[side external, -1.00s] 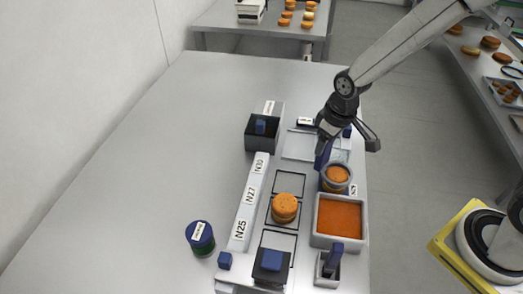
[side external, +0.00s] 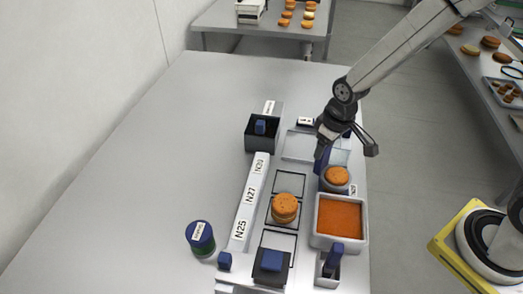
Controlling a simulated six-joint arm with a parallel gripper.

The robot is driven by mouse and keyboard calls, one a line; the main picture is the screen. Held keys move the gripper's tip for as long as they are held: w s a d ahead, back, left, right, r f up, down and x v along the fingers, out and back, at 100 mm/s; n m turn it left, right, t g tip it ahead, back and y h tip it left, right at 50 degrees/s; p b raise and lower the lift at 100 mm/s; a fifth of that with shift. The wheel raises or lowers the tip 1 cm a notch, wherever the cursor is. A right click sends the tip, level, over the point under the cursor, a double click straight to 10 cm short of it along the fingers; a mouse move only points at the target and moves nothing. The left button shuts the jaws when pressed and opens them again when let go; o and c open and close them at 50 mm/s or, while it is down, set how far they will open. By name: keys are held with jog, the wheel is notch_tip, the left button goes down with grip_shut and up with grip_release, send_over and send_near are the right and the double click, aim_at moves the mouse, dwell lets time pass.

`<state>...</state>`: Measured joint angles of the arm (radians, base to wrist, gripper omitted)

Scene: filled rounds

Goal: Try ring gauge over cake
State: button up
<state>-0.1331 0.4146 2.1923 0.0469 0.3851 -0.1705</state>
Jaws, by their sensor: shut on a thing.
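My gripper (side external: 322,152) is shut on the blue handle (side external: 321,163) of a pale grey ring gauge (side external: 334,188). The ring is around an orange-brown cake (side external: 337,176) at the right side of the table. The cake's top shows above the ring's rim. The ring's lower edge and how far down it sits cannot be told clearly. Another orange-brown cake (side external: 285,208) stands on the middle outlined square, left of the ring and apart from it.
An orange-filled square tray (side external: 317,238) lies just in front of the ring. A label rail (side external: 248,205) marked N25, N27 and N30 runs along the left. A dark box (side external: 262,147), a blue-lidded jar (side external: 200,248) and a blue-topped block (side external: 271,268) stand nearby. The table's left side is clear.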

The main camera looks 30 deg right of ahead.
jog(key=shift+f, duration=1.4)
dwell(0.8)
jog(key=shift+r, duration=0.2)
dwell(0.9)
jog(key=shift+r, duration=4.7)
jog(key=shift+a, duration=0.1)
